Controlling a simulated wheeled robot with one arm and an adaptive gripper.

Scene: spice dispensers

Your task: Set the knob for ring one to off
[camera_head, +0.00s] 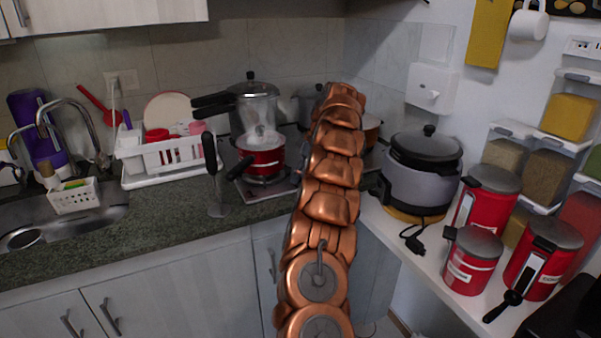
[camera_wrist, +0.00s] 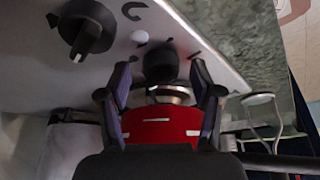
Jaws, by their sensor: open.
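In the wrist view, my gripper (camera_wrist: 160,75) is open, with its two dark fingers spread to either side of a black knob (camera_wrist: 160,58) on the pale stove panel (camera_wrist: 205,50). Gaps show between knob and fingers; I cannot tell how deep it sits between them. A second black knob (camera_wrist: 86,30) with a raised grip is on the panel to the left, apart from the fingers. I cannot read which knob is ring one. In the head view the stove (camera_head: 252,190) is partly hidden behind my copper arm, and its knobs and my gripper do not show.
A steaming red pot (camera_head: 262,160) and a pressure cooker (camera_head: 254,108) are on the stove. A dish rack (camera_head: 165,155) and sink (camera_head: 90,215) are to the left. A rice cooker (camera_head: 420,175) and red canisters (camera_head: 472,268) stand on the right-hand white shelf.

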